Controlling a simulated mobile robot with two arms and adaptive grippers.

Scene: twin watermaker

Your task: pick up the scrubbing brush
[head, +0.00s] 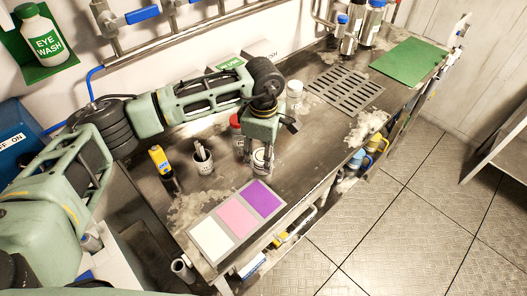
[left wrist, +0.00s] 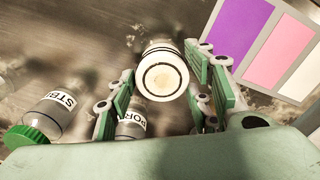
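I cannot make out the scrubbing brush for certain. A small pot (head: 203,164) on the bench holds dark upright items that I cannot identify. My left gripper (head: 258,166) points down over the bench to the right of this pot, with its fingers spread. A pale, labelled container (head: 259,155) shows between the fingers, partly hidden by them. In the left wrist view, a round pale object with dark rings (left wrist: 164,78) lies between the open fingertips; I cannot tell whether they touch it. My right gripper is not in view.
A red-capped bottle (head: 235,121) stands close behind my left gripper. A yellow tool (head: 160,160) is left of the pot. A colour card (head: 236,218) lies in front. A white jar (head: 294,90), a drain grille (head: 345,90) and a green mat (head: 410,62) are farther right.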

